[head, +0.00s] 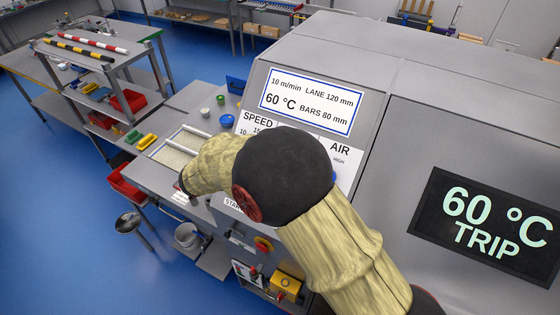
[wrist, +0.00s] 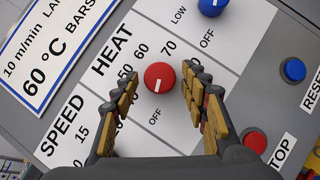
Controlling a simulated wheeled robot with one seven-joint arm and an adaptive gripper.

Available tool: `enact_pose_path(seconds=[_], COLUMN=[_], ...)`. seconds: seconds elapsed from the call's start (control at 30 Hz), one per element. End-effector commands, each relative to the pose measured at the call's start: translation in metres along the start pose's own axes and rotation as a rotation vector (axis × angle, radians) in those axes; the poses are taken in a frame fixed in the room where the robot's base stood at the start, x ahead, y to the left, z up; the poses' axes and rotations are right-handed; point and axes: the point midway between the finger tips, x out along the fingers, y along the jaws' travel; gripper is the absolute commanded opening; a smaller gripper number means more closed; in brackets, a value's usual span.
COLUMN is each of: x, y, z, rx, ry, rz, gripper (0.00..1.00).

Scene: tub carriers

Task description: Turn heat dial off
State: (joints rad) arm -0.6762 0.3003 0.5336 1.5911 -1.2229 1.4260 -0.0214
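The heat dial (wrist: 159,77) is a round red knob on the white HEAT panel in the wrist view. Its white mark runs from the middle to the lower edge, toward the OFF label (wrist: 155,117); the labels 50, 60 and 70 lie on its upper side. My gripper (wrist: 160,73) is open, with one padded finger on each side of the dial. A small gap shows between the dial and each finger. In the head view my own arm hides the dial and the gripper.
A blue dial (wrist: 212,5) sits above the heat dial, with a blue RESET button (wrist: 292,70) and a red stop button (wrist: 255,142) to the right. A dark display (head: 490,228) reads 60 °C TRIP. A shelf rack (head: 100,75) stands at the left.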

Motion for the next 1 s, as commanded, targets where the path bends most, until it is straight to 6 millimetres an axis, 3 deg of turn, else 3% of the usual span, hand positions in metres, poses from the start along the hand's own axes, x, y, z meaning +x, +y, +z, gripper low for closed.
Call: enact_pose_path(seconds=[0.33,0.47,1.0], x=[-0.001,-0.01,-0.107], y=[0.0,0.0,0.0], z=[0.0,0.0,-0.001], rx=[0.001,0.002,0.0], ry=[0.0,0.001,0.001], rz=[0.0,0.0,0.002], gripper=[0.49,0.49,0.49])
